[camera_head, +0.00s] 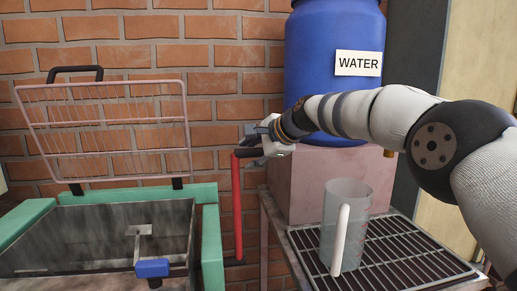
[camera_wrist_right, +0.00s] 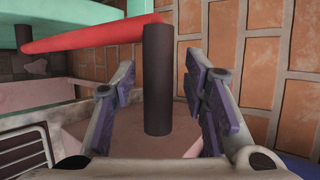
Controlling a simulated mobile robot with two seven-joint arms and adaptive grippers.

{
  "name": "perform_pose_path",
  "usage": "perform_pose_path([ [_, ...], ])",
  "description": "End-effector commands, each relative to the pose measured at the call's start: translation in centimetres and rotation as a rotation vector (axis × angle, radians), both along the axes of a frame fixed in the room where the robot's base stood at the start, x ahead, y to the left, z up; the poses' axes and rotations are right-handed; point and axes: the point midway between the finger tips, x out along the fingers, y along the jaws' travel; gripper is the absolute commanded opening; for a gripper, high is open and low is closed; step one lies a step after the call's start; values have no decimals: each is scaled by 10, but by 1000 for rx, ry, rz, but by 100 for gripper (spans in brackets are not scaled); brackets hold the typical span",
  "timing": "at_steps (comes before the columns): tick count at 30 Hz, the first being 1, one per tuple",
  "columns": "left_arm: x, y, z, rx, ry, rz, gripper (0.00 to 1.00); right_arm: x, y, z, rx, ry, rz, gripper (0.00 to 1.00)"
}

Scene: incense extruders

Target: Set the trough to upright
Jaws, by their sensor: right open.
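The grey metal trough (camera_head: 75,230) sits inside a green frame (camera_head: 212,245) at the left of the head view, its inside showing from above; I cannot tell its exact tilt. A red crank lever (camera_head: 237,205) stands nearly vertical at the frame's right side and also shows in the wrist view (camera_wrist_right: 90,38). A black grip (camera_wrist_right: 158,85) sticks out from its end. My right gripper (camera_head: 256,147) is open at the grip. In the wrist view the grip lies between the two fingers, with gaps on both sides. My left gripper is not in view.
A wire guard (camera_head: 105,125) with a black handle stands raised behind the trough. A blue knob (camera_head: 152,268) is at the trough's front. A clear jug (camera_head: 332,205) stands on a grated table (camera_head: 420,262) at right. A blue water barrel (camera_head: 320,60) rests on a pinkish block (camera_head: 310,185).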

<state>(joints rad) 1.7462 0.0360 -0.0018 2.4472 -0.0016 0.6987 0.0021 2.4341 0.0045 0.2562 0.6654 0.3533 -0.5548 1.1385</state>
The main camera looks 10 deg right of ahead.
Motion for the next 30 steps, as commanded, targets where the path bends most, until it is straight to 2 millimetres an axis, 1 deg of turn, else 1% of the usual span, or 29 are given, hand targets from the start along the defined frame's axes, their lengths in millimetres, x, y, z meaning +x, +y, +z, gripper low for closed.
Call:
perform_pose_path([
  [5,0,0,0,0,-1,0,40,-22,-12,19,2,-2,0,40],
  [10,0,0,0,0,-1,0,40,-56,-31,44,2,-5,0,40],
  [12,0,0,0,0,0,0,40,-67,-38,52,2,-5,-1,40],
  [15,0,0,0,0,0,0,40,-78,-44,59,-1,-4,0,40],
  [19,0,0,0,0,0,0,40,-85,-48,63,-1,-2,-1,40],
  [30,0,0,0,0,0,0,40,-85,-47,64,0,-2,0,40],
])
